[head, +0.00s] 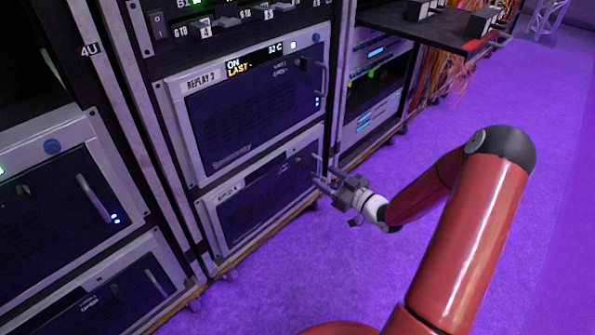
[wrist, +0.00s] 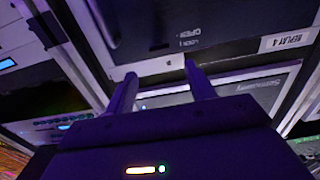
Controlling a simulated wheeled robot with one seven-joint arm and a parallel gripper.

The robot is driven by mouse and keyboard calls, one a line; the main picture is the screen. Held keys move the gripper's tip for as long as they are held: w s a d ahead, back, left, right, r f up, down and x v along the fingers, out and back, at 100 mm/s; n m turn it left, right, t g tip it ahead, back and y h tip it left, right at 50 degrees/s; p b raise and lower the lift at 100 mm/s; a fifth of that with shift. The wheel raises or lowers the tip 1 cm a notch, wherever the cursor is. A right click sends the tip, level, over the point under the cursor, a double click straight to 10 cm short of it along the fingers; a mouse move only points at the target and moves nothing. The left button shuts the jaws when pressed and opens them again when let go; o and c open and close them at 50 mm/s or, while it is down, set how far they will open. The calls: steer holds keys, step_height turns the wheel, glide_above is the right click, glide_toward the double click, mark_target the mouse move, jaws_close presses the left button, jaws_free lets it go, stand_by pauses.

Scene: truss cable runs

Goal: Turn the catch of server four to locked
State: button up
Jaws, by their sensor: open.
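Server four is the lower unit (head: 262,200) of the middle rack in the head view. Its label there is too small to read, but a plate marked "REPLAY 4" (wrist: 288,41) shows in the wrist view. Small "OPEN" and "LOCK" markings (wrist: 190,38) are on its dark front panel. The catch (head: 301,162) is a small dark shape near the panel's upper right; its turn position cannot be made out. My gripper (head: 317,171) is open and empty in front of the unit's right side, close to the catch. In the wrist view its two fingers (wrist: 162,78) stand apart below the markings.
The server marked "REPLAY 2" (head: 250,105) sits directly above, with a lit display and a handle (head: 322,78). A pulled-out shelf (head: 435,28) juts from the right rack. Another rack with handled units (head: 65,190) stands at left. The purple floor (head: 300,265) in front is clear.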

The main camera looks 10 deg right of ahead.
mark_target(306, 164)
steer(key=x, duration=0.7)
steer(key=shift+w+a+b, duration=0.2)
steer(key=shift+w+b, duration=0.1)
steer(key=shift+c, duration=0.4)
steer(key=c, duration=0.9)
